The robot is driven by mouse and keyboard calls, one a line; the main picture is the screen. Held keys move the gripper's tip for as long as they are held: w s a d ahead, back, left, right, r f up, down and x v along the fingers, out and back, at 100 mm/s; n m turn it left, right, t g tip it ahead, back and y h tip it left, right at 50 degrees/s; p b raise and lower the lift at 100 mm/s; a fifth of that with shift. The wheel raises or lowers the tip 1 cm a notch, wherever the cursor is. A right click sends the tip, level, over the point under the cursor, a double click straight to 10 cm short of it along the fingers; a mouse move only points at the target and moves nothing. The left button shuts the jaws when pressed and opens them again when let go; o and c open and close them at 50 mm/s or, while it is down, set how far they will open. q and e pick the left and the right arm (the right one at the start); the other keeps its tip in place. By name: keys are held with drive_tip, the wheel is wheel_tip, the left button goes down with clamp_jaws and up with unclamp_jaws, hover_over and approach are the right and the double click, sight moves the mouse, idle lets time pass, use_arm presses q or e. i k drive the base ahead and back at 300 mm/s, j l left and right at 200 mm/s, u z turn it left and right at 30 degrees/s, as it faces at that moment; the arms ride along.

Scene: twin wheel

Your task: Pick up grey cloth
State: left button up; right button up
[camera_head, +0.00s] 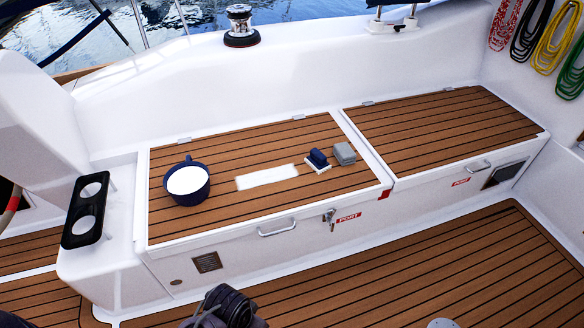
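A small grey folded cloth (344,153) lies on the wooden slatted top of the near bench locker (215,219), close to its right edge. It looks like a thick, rounded block and rests on its own. A dark blue scrub brush (317,158) with a pale base sits just left of it.
A navy bucket (186,183) with white contents stands at the bench's left. A white patch (267,177) marks the slats between. A dark, unclear shape (230,308) rises at the bottom edge. A metal handle (277,229) and latch (330,218) project from the bench front.

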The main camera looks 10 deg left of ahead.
sight(343, 152)
drive_tip(key=i+l+z, duration=0.15)
drive_tip(key=i+z, duration=0.15)
drive_tip(key=i, duration=0.45)
drive_tip(key=i+z, duration=0.25)
drive_tip(key=i, duration=0.5)
